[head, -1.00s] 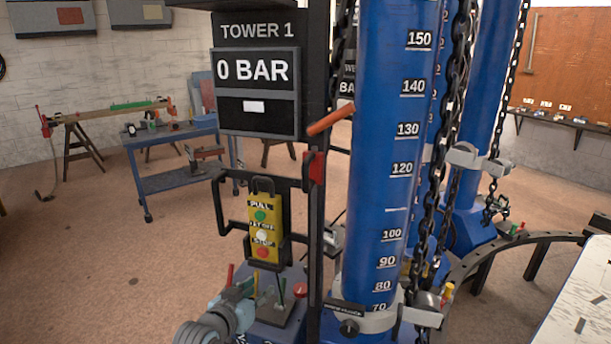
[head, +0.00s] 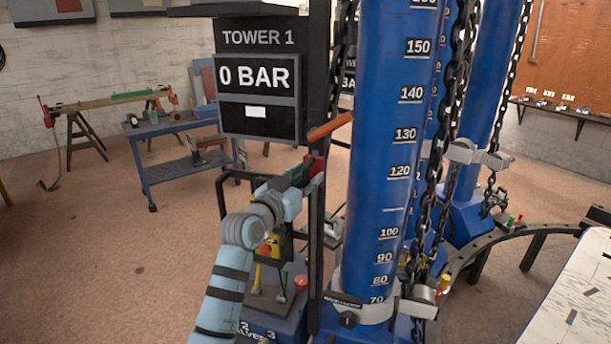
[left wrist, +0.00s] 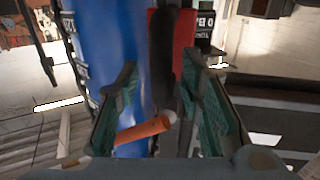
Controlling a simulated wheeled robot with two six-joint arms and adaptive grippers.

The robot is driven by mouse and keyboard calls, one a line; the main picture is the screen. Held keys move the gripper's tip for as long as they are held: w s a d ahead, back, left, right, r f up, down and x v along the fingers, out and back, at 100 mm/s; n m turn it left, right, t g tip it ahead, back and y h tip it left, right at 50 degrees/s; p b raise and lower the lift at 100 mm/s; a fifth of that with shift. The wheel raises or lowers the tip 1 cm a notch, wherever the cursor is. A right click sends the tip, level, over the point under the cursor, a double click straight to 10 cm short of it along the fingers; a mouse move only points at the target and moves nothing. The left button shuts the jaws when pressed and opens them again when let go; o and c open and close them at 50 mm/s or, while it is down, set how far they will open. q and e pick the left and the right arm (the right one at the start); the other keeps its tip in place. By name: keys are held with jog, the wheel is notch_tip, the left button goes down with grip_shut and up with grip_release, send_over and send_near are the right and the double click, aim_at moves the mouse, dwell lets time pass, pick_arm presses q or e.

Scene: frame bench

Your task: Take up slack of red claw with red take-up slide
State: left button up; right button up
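The red take-up slide (head: 318,164) sits on the dark post beside the blue tower. It is partly hidden by my left gripper (head: 304,174) in the head view. In the left wrist view, a red block (left wrist: 185,52) with a dark bar in front shows beyond the gap between the fingers. My left gripper (left wrist: 160,105) is open, its green pads apart, with no firm hold visible. An orange handle (head: 331,126) sticks out above the slide; it also shows between the fingers in the left wrist view (left wrist: 143,130). I cannot make out the red claw. My right gripper is not in view.
The blue tower (head: 385,180) with its scale and hanging chains (head: 432,190) stands just right of the post. The gauge (head: 257,95) reads 0 BAR. A yellow pendant (head: 273,244) is mostly behind my arm. A blue cart (head: 185,175) stands at left; open floor lies before it.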

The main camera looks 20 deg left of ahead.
pick_arm(q)
jog(key=shift+w, duration=0.15)
jog(key=shift+a+f, duration=0.1)
grip_shut()
